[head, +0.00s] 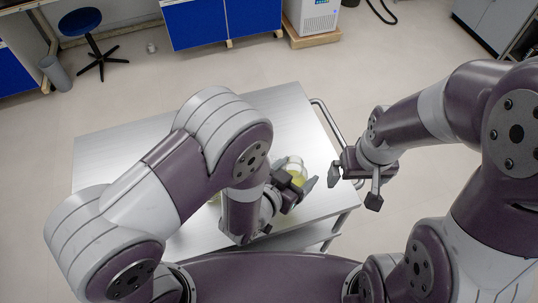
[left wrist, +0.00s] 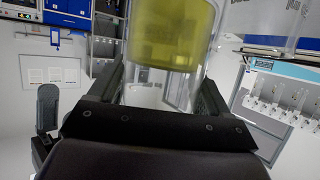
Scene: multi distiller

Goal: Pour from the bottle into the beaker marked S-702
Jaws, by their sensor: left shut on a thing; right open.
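My left gripper (head: 294,184) is shut on a clear glass vessel with yellow-green liquid, which I take to be the bottle (head: 298,171), over the right part of the cart. In the left wrist view the bottle (left wrist: 170,38) stands between the fingers, its liquid in the upper part of the picture. Another clear glass vessel with grey print (left wrist: 270,18) shows at the upper right there; I cannot read its mark or tell if it is the S-702 beaker. My left arm hides much of the cart top. My right gripper (head: 355,186) is open and empty, off the cart's right side.
The metal cart (head: 115,150) has a rail handle (head: 328,118) on its right, close to my right gripper. A bit of yellow (head: 214,199) shows beside my left arm, mostly hidden. The cart's far left top looks bare. A blue stool (head: 82,22) and cabinets (head: 212,22) stand far back.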

